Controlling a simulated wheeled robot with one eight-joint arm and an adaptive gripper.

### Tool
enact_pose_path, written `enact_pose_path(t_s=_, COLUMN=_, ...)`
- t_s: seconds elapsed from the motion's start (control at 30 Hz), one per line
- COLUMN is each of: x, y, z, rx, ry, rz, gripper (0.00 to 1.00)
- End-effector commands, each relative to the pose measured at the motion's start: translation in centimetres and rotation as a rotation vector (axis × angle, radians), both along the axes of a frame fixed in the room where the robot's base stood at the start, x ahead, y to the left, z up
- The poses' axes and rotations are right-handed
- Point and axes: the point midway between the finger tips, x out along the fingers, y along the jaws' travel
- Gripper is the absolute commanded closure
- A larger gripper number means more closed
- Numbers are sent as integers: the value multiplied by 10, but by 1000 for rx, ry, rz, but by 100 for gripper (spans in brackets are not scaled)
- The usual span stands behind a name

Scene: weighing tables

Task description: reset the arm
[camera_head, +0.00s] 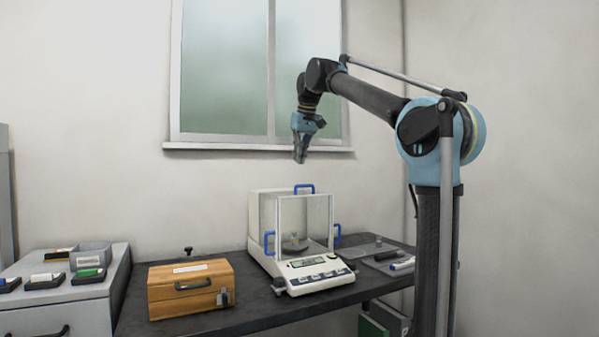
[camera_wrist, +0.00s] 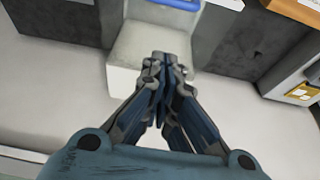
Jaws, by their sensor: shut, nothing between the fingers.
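My gripper (camera_head: 300,156) hangs from my raised arm in the head view, pointing down in front of the window and well above the table. In the wrist view my gripper (camera_wrist: 163,62) shows its fingers closed together with nothing between them. Below it in the head view stands a glass-walled weighing balance (camera_head: 310,275) with blue handles. Its front and side panes look closed, and a small object sits on the pan inside. My gripper is apart from the balance and touches nothing.
A wooden box (camera_head: 165,297) with a dark handle stands left of the balance on the dark table (camera_head: 262,308). A grey cabinet (camera_head: 55,308) with small trays is at the far left. Tools lie on a mat right of the balance. The window sill (camera_head: 230,148) is behind my gripper.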

Motion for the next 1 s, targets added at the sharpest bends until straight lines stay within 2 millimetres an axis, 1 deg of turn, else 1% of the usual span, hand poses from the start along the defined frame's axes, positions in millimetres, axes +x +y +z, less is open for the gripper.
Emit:
enact_pose_path(t_s=0.1, x=-4, y=-2, z=14, rx=0, ry=0, rz=1, gripper=100)
enact_pose_path(t_s=0.3, x=-8, y=-4, z=25, rx=0, ry=0, rz=1, gripper=100)
enact_pose_path(t_s=0.47, x=-9, y=-5, z=26, rx=0, ry=0, rz=0, gripper=100)
enact_pose_path(t_s=0.57, x=-12, y=-13, z=19, rx=-2, ry=2, rz=-11, gripper=100)
enact_pose_path(t_s=0.67, x=-19, y=-30, z=4, rx=-5, ry=8, rz=-34, gripper=100)
enact_pose_path(t_s=0.77, x=-30, y=-54, z=-20, rx=-10, ry=16, rz=-67, gripper=100)
enact_pose_path(t_s=0.8, x=-36, y=-65, z=-32, rx=-12, ry=21, rz=-82, gripper=100)
enact_pose_path(t_s=0.97, x=-61, y=-104, z=-80, rx=-19, ry=37, rz=-140, gripper=100)
enact_pose_path(t_s=1.0, x=-68, y=-114, z=-92, rx=-21, ry=40, rz=-155, gripper=100)
